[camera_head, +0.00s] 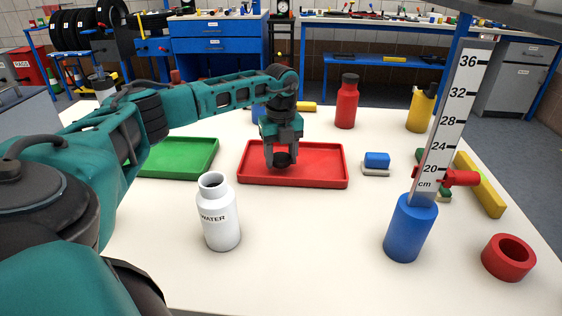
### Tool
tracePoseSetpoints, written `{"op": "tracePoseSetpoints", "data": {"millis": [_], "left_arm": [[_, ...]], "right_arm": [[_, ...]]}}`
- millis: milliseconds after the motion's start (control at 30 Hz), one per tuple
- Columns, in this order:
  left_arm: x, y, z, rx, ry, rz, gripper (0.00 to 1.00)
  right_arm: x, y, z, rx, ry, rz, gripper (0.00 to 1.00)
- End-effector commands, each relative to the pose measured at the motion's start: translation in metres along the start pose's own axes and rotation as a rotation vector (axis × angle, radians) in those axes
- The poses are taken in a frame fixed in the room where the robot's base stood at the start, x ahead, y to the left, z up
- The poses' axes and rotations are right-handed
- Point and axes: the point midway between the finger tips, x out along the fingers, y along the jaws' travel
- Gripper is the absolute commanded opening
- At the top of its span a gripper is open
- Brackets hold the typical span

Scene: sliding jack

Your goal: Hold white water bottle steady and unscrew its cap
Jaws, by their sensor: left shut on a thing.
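The white water bottle (220,222) stands upright on the table at centre left, lettered "WATER". Its neck is bare and the round mouth is open. My left gripper (282,154) is behind it and to its right, over the red tray (318,178). It points down and is shut on a dark round cap (284,160). I cannot tell whether the cap touches the tray floor. My right gripper is not in view.
A green tray (180,160) lies left of the red one. A red bottle (347,102) and a yellow bottle (420,110) stand behind. A blue cylinder (408,232) with an upright ruler (452,115) and a red ring (509,258) are at right. The front middle is clear.

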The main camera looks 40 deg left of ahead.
Motion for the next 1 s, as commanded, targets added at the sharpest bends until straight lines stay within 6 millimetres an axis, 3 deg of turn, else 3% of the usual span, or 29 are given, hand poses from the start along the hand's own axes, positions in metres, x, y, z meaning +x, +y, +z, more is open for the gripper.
{"op": "tracePoseSetpoints", "data": {"millis": [100,433,467,500,733,1000], "left_arm": [[0.0133,0.0001,0.0002,-0.001,0.000,0.000,0.17],[0.0155,-0.0001,0.0000,0.000,0.000,0.000,0.17],[0.0159,-0.0002,0.0001,0.000,0.000,-0.001,0.55],[0.0154,-0.0002,0.0002,0.000,-0.001,-0.001,0.58],[0.0152,-0.0002,0.0001,0.000,-0.001,-0.001,0.79],[0.0122,-0.0004,0.0003,0.000,-0.001,-0.002,0.79]], "right_arm": [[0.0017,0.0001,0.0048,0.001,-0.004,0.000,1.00],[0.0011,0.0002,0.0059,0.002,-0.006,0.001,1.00],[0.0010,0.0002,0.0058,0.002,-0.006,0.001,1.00],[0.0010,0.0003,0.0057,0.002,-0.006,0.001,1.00],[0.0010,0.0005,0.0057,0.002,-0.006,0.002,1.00],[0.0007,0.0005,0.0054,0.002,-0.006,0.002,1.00]]}}
